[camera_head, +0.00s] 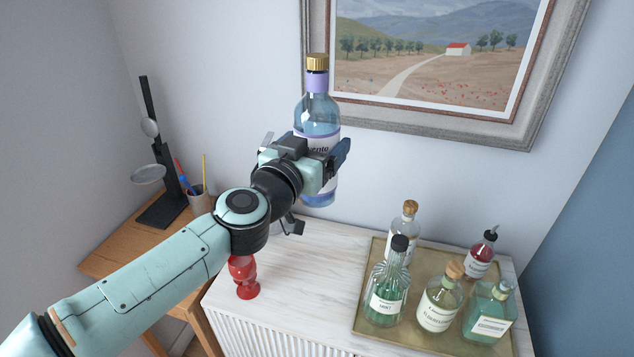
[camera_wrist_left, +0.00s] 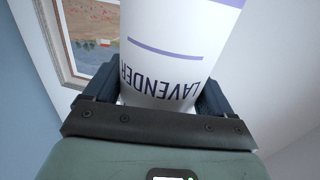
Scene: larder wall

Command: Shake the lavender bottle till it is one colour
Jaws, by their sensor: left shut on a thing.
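The lavender bottle (camera_head: 318,112) is held up, nearly upright, above the white cabinet top. It has a gold cap, a lilac neck band and a white label. The glass looks pale blue above the label and more violet-blue near the base; the middle is hidden by the label and my gripper. My left gripper (camera_head: 322,160) is shut around the bottle's labelled body. In the left wrist view the label (camera_wrist_left: 165,62) reads LAVENDER upside down between the two dark fingers. My right gripper is not in view.
A brass tray (camera_head: 372,318) with several bottles stands at right on the white cabinet (camera_head: 290,295). A red glass object (camera_head: 243,278) stands beneath my arm. A wooden desk (camera_head: 128,250) with a black stand (camera_head: 160,180) and pen cup (camera_head: 199,201) is at left. A framed picture (camera_head: 440,120) hangs close behind.

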